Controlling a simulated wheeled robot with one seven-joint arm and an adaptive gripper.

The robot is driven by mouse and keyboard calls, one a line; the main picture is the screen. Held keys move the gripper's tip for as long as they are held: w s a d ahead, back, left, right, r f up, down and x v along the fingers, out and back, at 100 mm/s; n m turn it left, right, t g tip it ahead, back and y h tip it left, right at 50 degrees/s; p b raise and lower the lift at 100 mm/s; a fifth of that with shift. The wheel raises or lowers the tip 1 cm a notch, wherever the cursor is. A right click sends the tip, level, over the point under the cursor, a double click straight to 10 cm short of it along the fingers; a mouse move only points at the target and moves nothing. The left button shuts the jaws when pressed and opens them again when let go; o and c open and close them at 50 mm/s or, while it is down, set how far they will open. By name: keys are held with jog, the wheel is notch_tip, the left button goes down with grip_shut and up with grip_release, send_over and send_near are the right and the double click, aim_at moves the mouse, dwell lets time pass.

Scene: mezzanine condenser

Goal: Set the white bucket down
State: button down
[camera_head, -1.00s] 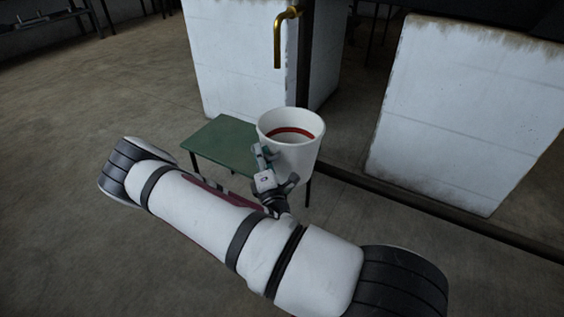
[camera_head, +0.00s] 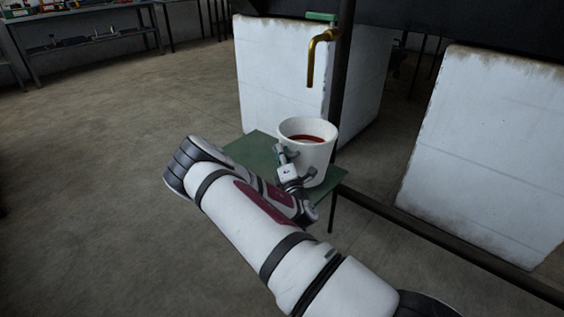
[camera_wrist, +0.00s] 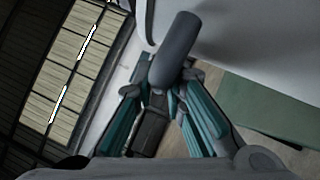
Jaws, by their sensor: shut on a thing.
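The white bucket (camera_head: 315,157) is upright, with a red band or red contents showing inside it. My gripper (camera_head: 284,163) is at its near left side and is shut on it. In the wrist view, my gripper's teal-padded fingers (camera_wrist: 165,112) close around a dark grey bar (camera_wrist: 175,50) beside the bucket's pale wall (camera_wrist: 250,45). The bucket is over the right part of the green table (camera_head: 252,150). Its bottom shows close to the tabletop, but I cannot tell whether it touches. The table also shows in the wrist view (camera_wrist: 265,105).
A brass tap (camera_head: 312,65) sticks out above and behind the bucket, by a dark post. White blocks (camera_head: 275,75) stand behind and to the right (camera_head: 490,150). A dark pipe (camera_head: 430,230) runs low at the right. The table's left part is bare.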

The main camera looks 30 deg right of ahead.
jog(key=w+f+b, duration=0.1)
jog(key=f, duration=0.1)
jog(key=w+d+f+b, duration=0.1)
jog(key=shift+d+f, duration=0.2)
jog(key=shift+f, duration=0.2)
jog(key=c, duration=1.6)
grip_release()
jog(key=shift+c, duration=0.2)
